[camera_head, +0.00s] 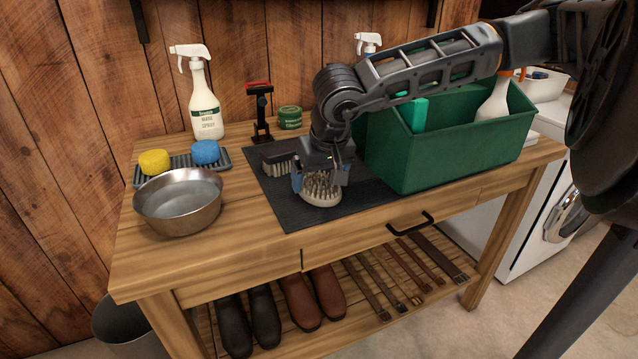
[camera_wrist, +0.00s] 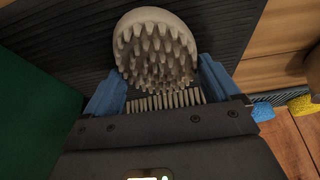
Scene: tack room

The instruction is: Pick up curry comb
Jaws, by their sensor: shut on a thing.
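The curry comb (camera_head: 321,190) is a pale, rounded pad covered with blunt teeth. In the head view it is between the blue fingertips of my gripper (camera_head: 320,181), over the front part of the dark mat (camera_head: 296,212). My gripper is shut on it. In the wrist view the comb (camera_wrist: 157,48) shows its toothed face, with a blue finger of my gripper (camera_wrist: 160,86) on each side. I cannot tell whether the comb touches the mat.
A dark bristle brush (camera_head: 279,165) lies close behind left of my gripper. The green tote (camera_head: 445,158) stands close on the right. A metal bowl (camera_head: 178,203), a tray with sponges (camera_head: 224,158) and a spray bottle (camera_head: 205,104) are left. Bare wood (camera_head: 240,225) lies between bowl and mat.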

